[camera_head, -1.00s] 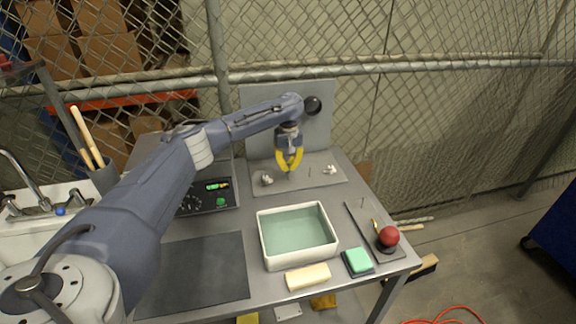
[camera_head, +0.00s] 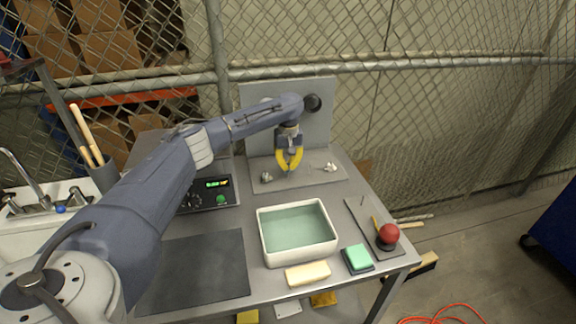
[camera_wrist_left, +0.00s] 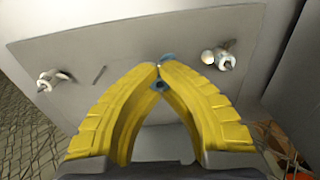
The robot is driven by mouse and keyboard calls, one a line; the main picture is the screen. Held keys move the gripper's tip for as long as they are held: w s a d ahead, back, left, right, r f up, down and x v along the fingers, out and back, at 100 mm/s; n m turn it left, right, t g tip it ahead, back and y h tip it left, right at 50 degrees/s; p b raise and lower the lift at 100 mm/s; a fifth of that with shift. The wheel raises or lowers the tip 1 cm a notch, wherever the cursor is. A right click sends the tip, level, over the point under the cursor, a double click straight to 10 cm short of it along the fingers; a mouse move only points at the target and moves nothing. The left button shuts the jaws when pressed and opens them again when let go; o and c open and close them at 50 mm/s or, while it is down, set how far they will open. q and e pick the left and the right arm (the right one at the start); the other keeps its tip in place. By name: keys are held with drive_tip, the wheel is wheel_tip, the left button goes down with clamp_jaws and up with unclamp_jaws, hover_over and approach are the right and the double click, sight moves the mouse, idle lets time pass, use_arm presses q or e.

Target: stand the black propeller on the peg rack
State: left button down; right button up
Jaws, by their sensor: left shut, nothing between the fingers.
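The peg rack (camera_head: 262,187) is a grey plate at the back of the bench. Small pale propeller-like parts stand at its left (camera_head: 267,177) and right (camera_head: 330,167). A thin bare peg (camera_wrist_left: 100,75) shows between them in the left wrist view. My left gripper (camera_head: 289,167) points down over the rack's middle, its yellow fingers (camera_wrist_left: 160,68) shut at the tips. A small blue piece (camera_wrist_left: 167,57) shows just behind the tips; whether they touch it is unclear. I cannot make out a black propeller for certain. My right gripper is not in view.
A white-rimmed tub (camera_head: 262,240) of greenish water stands in front of the rack. A dark mat (camera_head: 195,275), a cream block (camera_head: 307,274), a green sponge (camera_head: 357,256) and a red ball (camera_head: 389,233) are near the front. A control box (camera_head: 208,196) is left.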

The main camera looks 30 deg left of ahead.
use_arm(q)
drive_tip(key=shift+f, duration=1.35)
idle(1.2)
drive_tip(key=c, duration=2.1)
unclamp_jaws()
drive_tip(key=o, duration=0.6)
drive_tip(key=shift+r, duration=4)
